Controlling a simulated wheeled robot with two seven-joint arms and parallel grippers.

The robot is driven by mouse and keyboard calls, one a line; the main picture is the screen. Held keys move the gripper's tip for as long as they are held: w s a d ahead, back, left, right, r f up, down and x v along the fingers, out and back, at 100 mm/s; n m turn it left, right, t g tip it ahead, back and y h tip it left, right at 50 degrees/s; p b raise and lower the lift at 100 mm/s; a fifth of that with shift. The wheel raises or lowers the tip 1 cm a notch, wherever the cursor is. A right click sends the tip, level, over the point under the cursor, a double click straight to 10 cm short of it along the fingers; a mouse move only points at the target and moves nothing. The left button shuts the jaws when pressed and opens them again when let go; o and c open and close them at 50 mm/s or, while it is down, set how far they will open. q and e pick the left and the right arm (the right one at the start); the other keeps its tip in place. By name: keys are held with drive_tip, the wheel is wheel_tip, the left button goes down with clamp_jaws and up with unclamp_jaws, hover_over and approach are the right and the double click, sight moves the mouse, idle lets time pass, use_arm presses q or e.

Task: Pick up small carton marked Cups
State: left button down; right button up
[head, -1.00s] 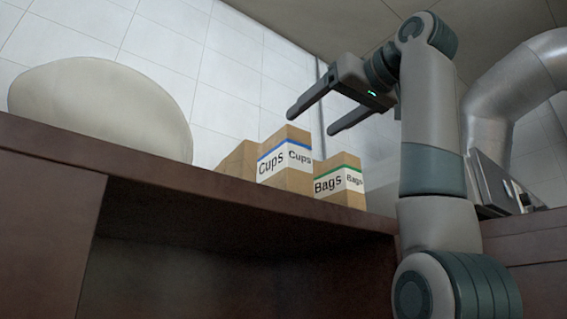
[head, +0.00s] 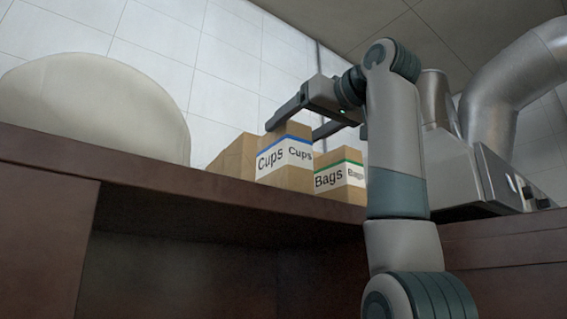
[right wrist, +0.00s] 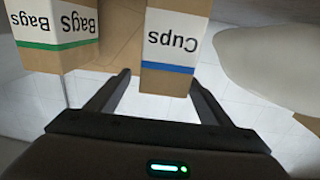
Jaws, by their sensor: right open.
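The small brown carton marked Cups (head: 285,158), with a blue stripe over its white label, stands upright on the dark brown shelf top. In the right wrist view the Cups carton (right wrist: 174,50) appears upside down, between the two fingertips. My right gripper (head: 292,130) is open and empty at the carton's top edge, one finger to either side in the picture. I cannot tell whether the fingers reach down past its top. It also shows in the right wrist view (right wrist: 158,82). My left gripper is out of view.
A carton marked Bags (head: 338,178), with a green stripe, stands close to the right of Cups. A plain brown carton (head: 233,158) is behind left. A large pale rounded object (head: 95,110) stands farther left on the dark counter (head: 150,176). Metal ducting (head: 500,95) is at right.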

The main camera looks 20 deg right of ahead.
drive_tip(key=x, duration=0.1)
drive_tip(key=p+x, duration=0.2)
drive_tip(key=x, duration=0.1)
drive_tip(key=shift+a, duration=0.25)
drive_tip(key=shift+w+f, duration=0.15)
drive_tip(key=shift+w, duration=0.1)
drive_tip(key=shift+s, duration=0.1)
drive_tip(key=shift+c, duration=0.2)
drive_tip(key=c, duration=1.7)
drive_tip(key=shift+o, duration=0.2)
drive_tip(key=shift+r, duration=0.2)
